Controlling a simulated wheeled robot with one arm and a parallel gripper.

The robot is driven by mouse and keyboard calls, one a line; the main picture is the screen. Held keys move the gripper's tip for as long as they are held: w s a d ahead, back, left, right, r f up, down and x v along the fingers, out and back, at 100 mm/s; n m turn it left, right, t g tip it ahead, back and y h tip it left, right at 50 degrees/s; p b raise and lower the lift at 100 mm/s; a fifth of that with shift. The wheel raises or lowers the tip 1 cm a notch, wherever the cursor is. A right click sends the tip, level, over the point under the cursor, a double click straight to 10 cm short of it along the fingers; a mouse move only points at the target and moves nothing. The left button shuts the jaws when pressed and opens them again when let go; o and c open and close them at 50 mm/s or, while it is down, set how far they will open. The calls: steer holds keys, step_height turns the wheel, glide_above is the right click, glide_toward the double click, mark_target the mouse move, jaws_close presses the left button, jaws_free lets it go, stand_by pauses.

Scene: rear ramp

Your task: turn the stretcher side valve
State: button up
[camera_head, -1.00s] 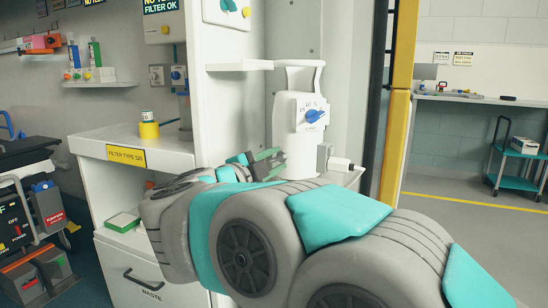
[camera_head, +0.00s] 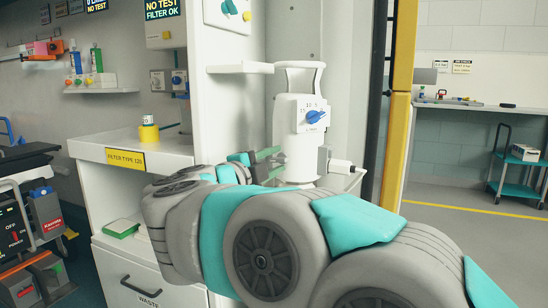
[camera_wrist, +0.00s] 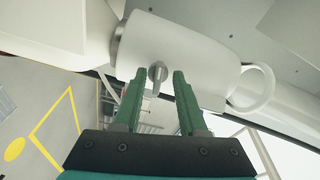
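A white canister (camera_head: 297,143) with a top handle and a blue dial (camera_head: 316,117) on its front stands upright on a white ledge. A small grey valve lever (camera_wrist: 157,73) sticks out of the canister's side (camera_wrist: 195,60) in the wrist view. In the head view this lever is mostly hidden at the canister's left side, which faces the stretcher (camera_head: 25,165). My gripper (camera_head: 274,159) points at that side. Its green fingers are open in the wrist view (camera_wrist: 155,76), one on each side of the lever, with visible gaps. No contact with the lever shows.
A white fitting (camera_head: 340,163) juts from the canister's right side. A shelf (camera_head: 240,69) and white wall panel stand behind my arm. A counter (camera_head: 135,146) with a yellow roll (camera_head: 149,133) lies left. A yellow post (camera_head: 397,110) stands right, with open floor beyond.

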steer(key=v, duration=0.7)
steer(key=shift+s+a, duration=0.2)
steer(key=shift+s, duration=0.15)
steer(key=w+a+r+n+t+y+p, duration=0.2)
steer(key=w+a+r+n+t+y, duration=0.25)
steer(key=n+y, duration=0.8)
steer(key=s+d+f+n+g+y+p, duration=0.1)
steer(key=s+d+f+n+g, duration=0.45)
steer(key=f, duration=0.55)
steer(key=s+d+f+n+g+y+p, duration=0.15)
steer(key=s+f+n+g, duration=0.25)
steer(key=s+f+g, duration=0.45)
steer(key=s+d+f+g+h, duration=0.2)
steer(key=s+d+f, duration=0.2)
steer(key=s+d, duration=0.2)
steer(key=s+d+f+g+h, duration=0.2)
steer(key=s+d+f, duration=0.3)
steer(key=s, duration=0.5)
steer(key=s+d+f+g+h+p, duration=0.1)
steer(key=s+d+f+g, duration=0.3)
steer(key=s+d, duration=0.4)
steer(key=shift+d+f+m+h, duration=0.2)
steer(key=shift+m+h, duration=0.2)
steer(key=shift+h, duration=0.1)
